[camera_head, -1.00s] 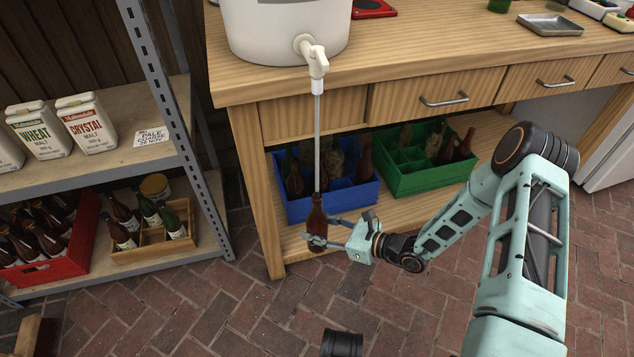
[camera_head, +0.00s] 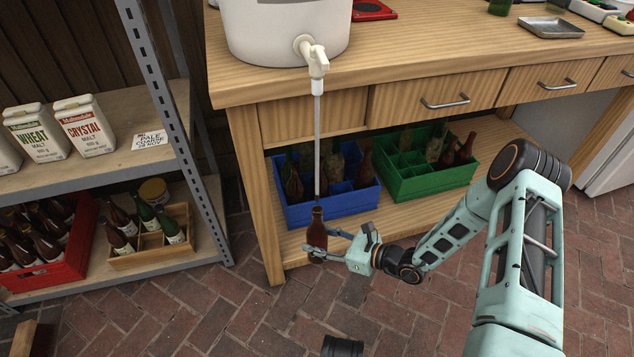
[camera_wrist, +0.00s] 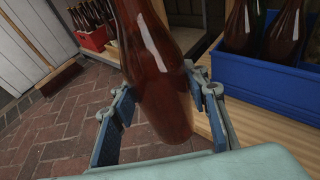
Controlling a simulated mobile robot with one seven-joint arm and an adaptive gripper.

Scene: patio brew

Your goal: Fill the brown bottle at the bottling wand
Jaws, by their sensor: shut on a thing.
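The brown bottle (camera_head: 317,230) is upright in my gripper (camera_head: 318,249), below the bottling wand (camera_head: 317,150). In the wrist view the brown bottle (camera_wrist: 158,75) stands between the two fingers of my gripper (camera_wrist: 165,95), which are shut on its body. The wand is a thin grey tube hanging from the white spigot (camera_head: 314,60) of the white bucket (camera_head: 285,30). Its lower end is at or just above the bottle's mouth; I cannot tell whether the tip is inside. No liquid level shows through the dark glass.
A blue crate (camera_head: 325,208) and a green crate (camera_head: 428,183) with bottles stand on the bench's lower shelf, behind the bottle. The bench leg (camera_head: 258,190) is close on the left. A metal rack with a red crate (camera_head: 45,275) is farther left.

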